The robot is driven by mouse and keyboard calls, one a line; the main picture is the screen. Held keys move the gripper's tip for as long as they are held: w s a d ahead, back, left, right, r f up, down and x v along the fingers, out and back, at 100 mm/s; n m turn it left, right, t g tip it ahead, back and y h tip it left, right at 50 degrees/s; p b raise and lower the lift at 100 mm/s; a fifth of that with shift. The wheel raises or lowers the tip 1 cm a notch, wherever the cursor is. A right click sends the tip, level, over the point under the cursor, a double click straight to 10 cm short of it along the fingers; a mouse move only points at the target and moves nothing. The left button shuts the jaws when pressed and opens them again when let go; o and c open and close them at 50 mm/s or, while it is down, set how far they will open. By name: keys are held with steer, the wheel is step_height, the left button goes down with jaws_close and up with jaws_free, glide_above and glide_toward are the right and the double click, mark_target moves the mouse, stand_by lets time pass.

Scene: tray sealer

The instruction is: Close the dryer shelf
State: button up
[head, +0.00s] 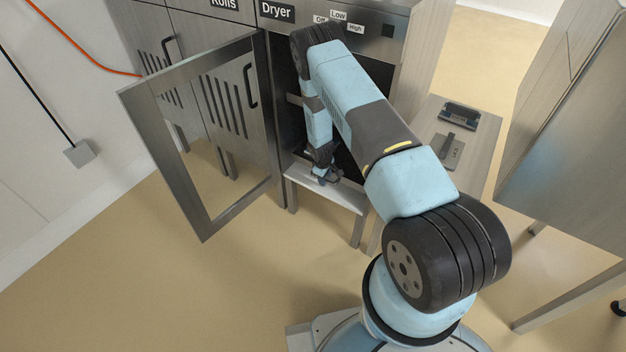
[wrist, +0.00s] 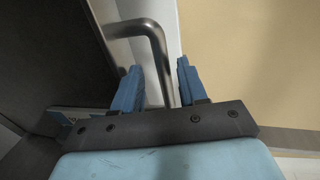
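The dryer (head: 378,42) stands at the top middle of the head view, with its framed door (head: 172,170) swung wide open to the left. A pale shelf (head: 345,196) shows low at the dryer's front, beneath my gripper (head: 326,175). My arm hides much of the dryer's inside, so how far the shelf sticks out is hard to tell. In the wrist view, a bent metal handle (wrist: 151,36) runs between the two blue fingers of my gripper (wrist: 159,68). The fingers are apart, one on each side of the handle, with narrow gaps visible.
A side table (head: 473,122) with a dark device (head: 459,116) and a grey plate (head: 446,153) stands right of the dryer. A large metal cabinet (head: 570,130) is at the far right. Slotted cabinets (head: 228,100) stand behind the open door. The floor at lower left is clear.

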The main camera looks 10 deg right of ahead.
steer(key=shift+r, duration=0.1)
step_height(320, 180, up, 13)
steer(key=s+a, duration=0.1)
steer(key=s, duration=0.1)
steer(key=shift+a, duration=0.4)
steer(key=shift+r, duration=0.1)
stand_by(0.4)
